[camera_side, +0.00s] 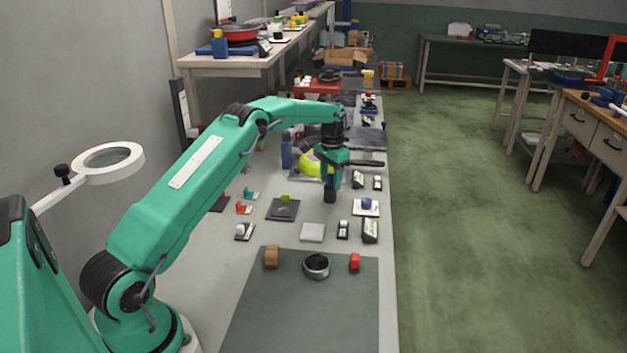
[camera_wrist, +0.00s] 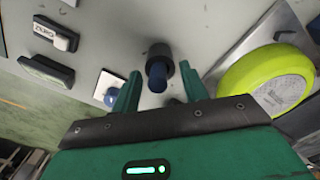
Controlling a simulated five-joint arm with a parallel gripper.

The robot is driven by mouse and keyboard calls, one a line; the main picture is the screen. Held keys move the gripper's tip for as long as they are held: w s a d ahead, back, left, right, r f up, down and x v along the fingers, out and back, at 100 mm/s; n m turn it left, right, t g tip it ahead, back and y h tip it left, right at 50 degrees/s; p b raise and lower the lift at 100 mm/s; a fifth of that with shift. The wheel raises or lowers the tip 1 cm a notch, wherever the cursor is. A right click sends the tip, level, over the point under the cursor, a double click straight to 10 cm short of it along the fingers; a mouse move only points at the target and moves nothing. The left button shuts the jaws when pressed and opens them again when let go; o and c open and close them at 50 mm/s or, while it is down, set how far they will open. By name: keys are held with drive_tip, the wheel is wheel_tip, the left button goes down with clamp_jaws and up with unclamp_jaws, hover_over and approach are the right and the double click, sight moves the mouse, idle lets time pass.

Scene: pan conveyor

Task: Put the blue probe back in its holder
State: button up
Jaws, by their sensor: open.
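A blue probe (camera_wrist: 157,77) shows in the wrist view with a black cylinder (camera_wrist: 159,52) around or behind it. I cannot tell whether this black part is its holder or part of the probe. My gripper (camera_side: 330,178) is open, pointing down over the bench. In the wrist view its two green fingers stand on either side of the probe, with gaps visible on both sides. In the side view a dark piece (camera_side: 330,196) shows just below my fingers; the blue part is hidden there.
A lime-green disc (camera_wrist: 267,80) lies on a grey plate (camera_wrist: 284,24) close to the right finger. A white plate with a blue knob (camera_wrist: 108,90) is left of the fingers. Small dark devices (camera_wrist: 47,70) lie further left. A brown block (camera_side: 271,257) sits on the front mat (camera_side: 300,310).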

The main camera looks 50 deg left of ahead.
wheel_tip(320, 180, up, 7)
drive_tip(key=shift+r, duration=0.45)
idle(0.6)
drive_tip(key=shift+s+d+r, duration=0.1)
drive_tip(key=shift+d+r, duration=0.05)
drive_tip(key=shift+r, duration=0.15)
drive_tip(key=s+d+r+t, duration=0.3)
drive_tip(key=s+d+r, duration=1.15)
drive_tip(key=r, duration=0.25)
drive_tip(key=s+d+f+t, duration=0.1)
drive_tip(key=s+d+f, duration=0.1)
drive_tip(key=s, duration=0.5)
drive_tip(key=s+d+f, duration=0.2)
drive_tip(key=s+d, duration=0.1)
drive_tip(key=s, duration=0.5)
drive_tip(key=s+d+f+t, duration=0.1)
drive_tip(key=s+d+f, duration=0.1)
drive_tip(key=s, duration=0.6)
drive_tip(key=shift+d+t, duration=0.3)
drive_tip(key=shift+d, duration=0.1)
